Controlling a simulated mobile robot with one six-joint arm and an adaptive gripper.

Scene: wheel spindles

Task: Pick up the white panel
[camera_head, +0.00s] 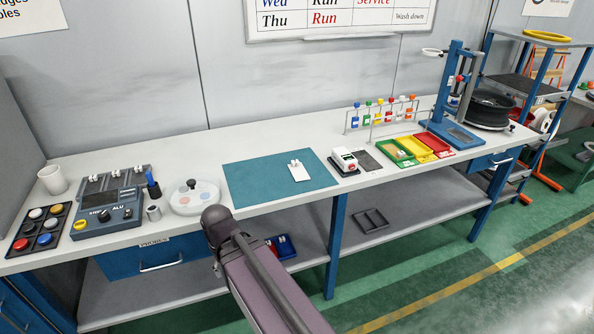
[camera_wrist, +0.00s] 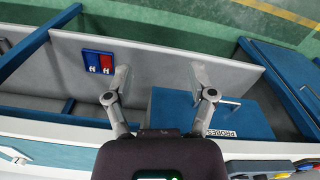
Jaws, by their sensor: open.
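The white panel (camera_head: 299,173) is a small flat plate with small white raised parts on its far edge. It lies on the right part of the teal mat (camera_head: 255,185) on the bench. My gripper's fingers cannot be made out in the head view.
A white and black device (camera_head: 344,161) stands right of the mat, with green, yellow and red trays (camera_head: 434,147) beyond. A round white dish (camera_head: 194,198) and a grey control box (camera_head: 108,210) stand left. A drawer (camera_wrist: 215,112) and lower shelf lie under the bench.

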